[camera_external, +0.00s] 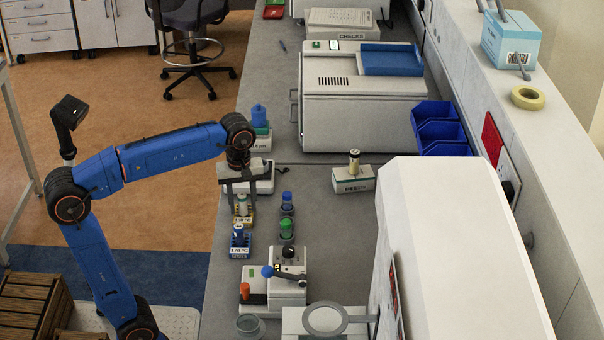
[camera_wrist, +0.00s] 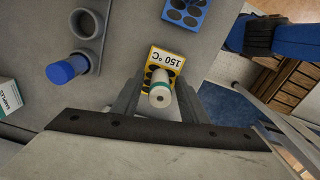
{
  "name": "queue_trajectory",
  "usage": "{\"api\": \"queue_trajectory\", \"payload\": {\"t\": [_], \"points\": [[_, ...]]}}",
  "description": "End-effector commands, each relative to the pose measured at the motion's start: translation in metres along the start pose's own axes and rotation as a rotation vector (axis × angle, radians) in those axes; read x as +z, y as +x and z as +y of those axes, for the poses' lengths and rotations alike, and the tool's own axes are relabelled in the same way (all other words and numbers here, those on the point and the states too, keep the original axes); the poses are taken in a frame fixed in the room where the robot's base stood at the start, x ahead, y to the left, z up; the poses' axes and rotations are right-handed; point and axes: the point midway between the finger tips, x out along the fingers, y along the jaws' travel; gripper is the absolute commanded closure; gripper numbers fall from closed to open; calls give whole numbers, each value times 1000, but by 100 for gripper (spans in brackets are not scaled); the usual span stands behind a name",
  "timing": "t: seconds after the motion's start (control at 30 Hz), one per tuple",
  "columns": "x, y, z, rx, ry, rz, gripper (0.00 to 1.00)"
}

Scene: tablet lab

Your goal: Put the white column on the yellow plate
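The white column (camera_wrist: 161,94) has a teal band and a small hole in its top. In the wrist view it stands over the yellow plate (camera_wrist: 165,57), labelled 150 °C. In the external view the column (camera_external: 242,204) appears upright on the yellow plate (camera_external: 243,219); its foot is too small to judge for seating. My gripper (camera_wrist: 159,92) is open, with one finger on each side of the column and visible gaps between. In the external view my gripper (camera_external: 241,196) points down at the column's upper part.
A blue plate (camera_external: 240,251) with a dark blue column stands in front. A grey rack with blue and green vials (camera_external: 286,228) stands close on the right. A small device (camera_external: 288,286) is nearer the camera. Bare bench lies right of the rack.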

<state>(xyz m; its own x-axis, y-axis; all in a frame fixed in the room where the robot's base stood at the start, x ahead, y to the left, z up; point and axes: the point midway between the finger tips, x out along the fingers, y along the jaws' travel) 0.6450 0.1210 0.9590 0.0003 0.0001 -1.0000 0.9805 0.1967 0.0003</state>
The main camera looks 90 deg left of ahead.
Motion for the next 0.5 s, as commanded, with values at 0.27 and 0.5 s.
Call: {"api": "queue_trajectory", "payload": {"t": [0.27,0.5], "points": [[0,-9,0,2,0,0,60],[0,-49,1,3,0,1,60]]}}
